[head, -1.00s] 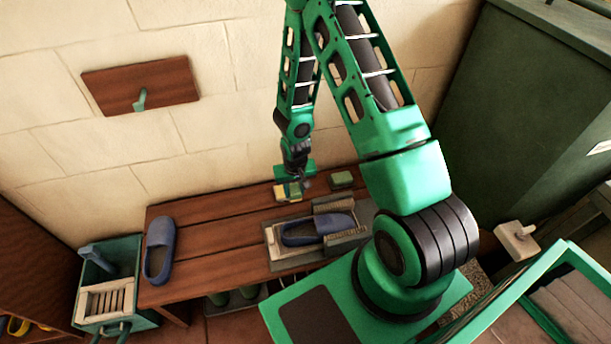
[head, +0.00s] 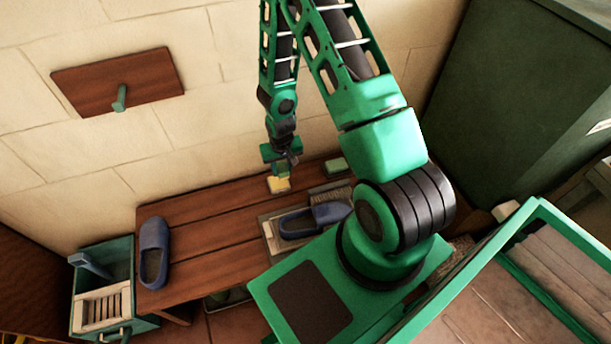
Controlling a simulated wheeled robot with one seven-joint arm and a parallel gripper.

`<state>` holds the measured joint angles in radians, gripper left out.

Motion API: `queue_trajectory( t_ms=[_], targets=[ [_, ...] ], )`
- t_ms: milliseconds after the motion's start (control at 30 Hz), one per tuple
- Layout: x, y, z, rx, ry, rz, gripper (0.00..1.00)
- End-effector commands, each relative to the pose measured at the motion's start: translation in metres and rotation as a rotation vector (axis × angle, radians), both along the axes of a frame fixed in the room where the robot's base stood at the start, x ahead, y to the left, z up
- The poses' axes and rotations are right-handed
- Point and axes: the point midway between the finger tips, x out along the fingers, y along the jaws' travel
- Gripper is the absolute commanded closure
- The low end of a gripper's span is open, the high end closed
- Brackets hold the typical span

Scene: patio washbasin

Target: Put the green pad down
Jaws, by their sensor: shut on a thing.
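My gripper (head: 281,168) hangs over the back of the wooden bench, pointing down. It is shut on a small, mostly hidden thing, which seems to be the green pad (head: 283,171). A yellow block (head: 278,185) shows just below the jaws, on or close to the bench top; whether the held pad touches it I cannot tell. A separate green block (head: 336,165) lies on the bench to the right of the gripper, near the wall.
The wooden bench (head: 205,238) has bare boards left of the gripper. A blue slipper (head: 153,252) stands at its left end. More blue footwear (head: 300,223) lies on a grey tray (head: 268,235). A green crate (head: 128,262) stands left; a hook board (head: 118,82) hangs above.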

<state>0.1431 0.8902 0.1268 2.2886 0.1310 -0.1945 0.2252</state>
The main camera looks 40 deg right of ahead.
Motion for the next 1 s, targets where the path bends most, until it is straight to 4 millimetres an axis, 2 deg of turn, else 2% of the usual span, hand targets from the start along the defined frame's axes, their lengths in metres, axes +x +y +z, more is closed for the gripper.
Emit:
queue_trajectory(
  t_ms=[300,500,767,1000],
  targets=[
    [0.0,-0.063,-0.038,-0.001,0.001,-0.006,0.85],
    [0.001,-0.096,-0.057,-0.001,0.001,-0.004,0.85],
    [0.002,-0.108,-0.068,0.0,0.001,0.0,0.85],
    [0.001,-0.108,-0.096,0.0,0.002,0.0,0.85]
  ],
)
